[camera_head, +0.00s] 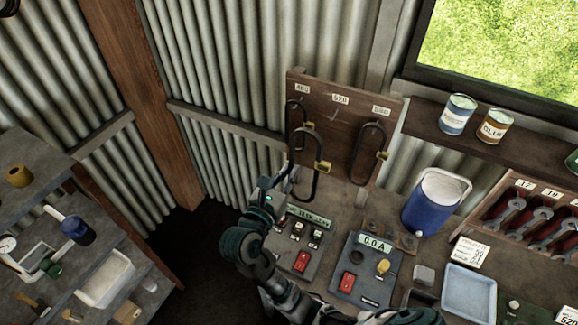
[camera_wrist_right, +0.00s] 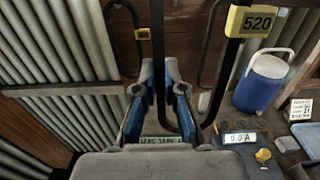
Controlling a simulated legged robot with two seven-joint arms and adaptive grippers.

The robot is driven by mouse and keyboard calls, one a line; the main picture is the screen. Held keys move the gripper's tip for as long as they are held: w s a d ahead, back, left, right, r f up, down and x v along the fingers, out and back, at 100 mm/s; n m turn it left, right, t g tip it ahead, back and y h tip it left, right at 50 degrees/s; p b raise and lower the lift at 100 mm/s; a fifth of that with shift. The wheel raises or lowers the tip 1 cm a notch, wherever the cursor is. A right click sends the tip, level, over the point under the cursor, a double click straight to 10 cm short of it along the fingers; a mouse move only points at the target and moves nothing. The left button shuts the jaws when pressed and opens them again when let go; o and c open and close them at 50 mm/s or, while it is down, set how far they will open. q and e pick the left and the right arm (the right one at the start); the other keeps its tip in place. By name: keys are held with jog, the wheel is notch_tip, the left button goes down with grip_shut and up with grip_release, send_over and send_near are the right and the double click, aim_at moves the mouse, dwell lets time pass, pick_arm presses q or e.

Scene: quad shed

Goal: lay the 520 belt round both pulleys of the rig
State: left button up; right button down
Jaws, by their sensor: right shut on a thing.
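The 520 belt is a long black loop (camera_head: 316,184) with a yellow tag (camera_head: 323,166). In the right wrist view the tag (camera_wrist_right: 256,21) reads 520. My right gripper (camera_head: 288,182) is shut on one strand of this belt, which hangs upright in front of the board. In the right wrist view the strand passes between the blue fingers of the gripper (camera_wrist_right: 160,84). The loop's lower end shows beside the right finger. I cannot make out the rig's two pulleys with certainty. My left gripper is not in view.
A wooden board (camera_head: 340,96) carries two other tagged belts, left (camera_head: 292,108) and right (camera_head: 383,141). On the bench are a switch panel (camera_head: 299,248), a 00A display box (camera_head: 368,268), a blue jug (camera_head: 432,207) and a pale tray (camera_head: 468,290). Cans (camera_head: 457,114) stand on the shelf.

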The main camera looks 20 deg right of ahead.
jog(key=p+v, duration=0.2)
jog(key=v, duration=0.4)
jog(key=shift+s+a, duration=0.2)
jog(key=shift+a, duration=0.3)
dwell(0.5)
